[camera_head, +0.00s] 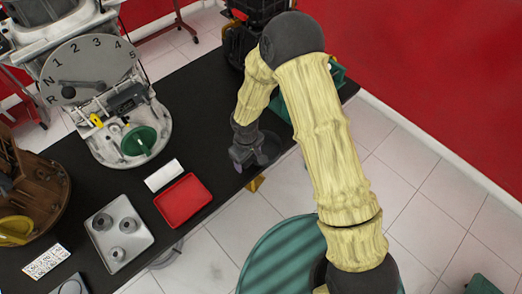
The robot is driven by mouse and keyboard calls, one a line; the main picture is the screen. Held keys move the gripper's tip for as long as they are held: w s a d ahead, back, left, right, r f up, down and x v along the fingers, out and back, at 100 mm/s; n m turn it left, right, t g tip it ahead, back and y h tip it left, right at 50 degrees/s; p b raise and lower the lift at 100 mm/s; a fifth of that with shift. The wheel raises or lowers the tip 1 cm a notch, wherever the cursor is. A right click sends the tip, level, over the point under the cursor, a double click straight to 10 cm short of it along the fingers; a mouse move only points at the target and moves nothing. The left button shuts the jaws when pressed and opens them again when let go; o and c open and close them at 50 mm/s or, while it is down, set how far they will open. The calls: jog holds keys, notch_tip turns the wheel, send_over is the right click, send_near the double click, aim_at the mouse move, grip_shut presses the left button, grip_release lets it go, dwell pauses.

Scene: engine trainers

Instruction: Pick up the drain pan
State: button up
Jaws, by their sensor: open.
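A dark grey round, shallow pan (271,151), which looks like the drain pan, lies on the black table (205,105) near its right edge. My gripper (241,164) is open at the left side of this pan and hides part of it. Whether the fingers are around its rim or only above it, I cannot tell. Contact cannot be made out either.
A red tray (183,200), a white block (163,175) and a grey tray (119,231) with several round parts lie left of my gripper. A gearbox trainer with a numbered dial (88,68) stands behind them. A green object (281,105) is partly behind my arm.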

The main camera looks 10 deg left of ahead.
notch_tip(320, 180, down, 2)
jog(key=shift+f, duration=0.1)
dwell(0.4)
jog(key=c, duration=1.4)
notch_tip(320, 180, up, 10)
jog(key=shift+r+b, duration=0.1)
jog(key=shift+b, duration=0.3)
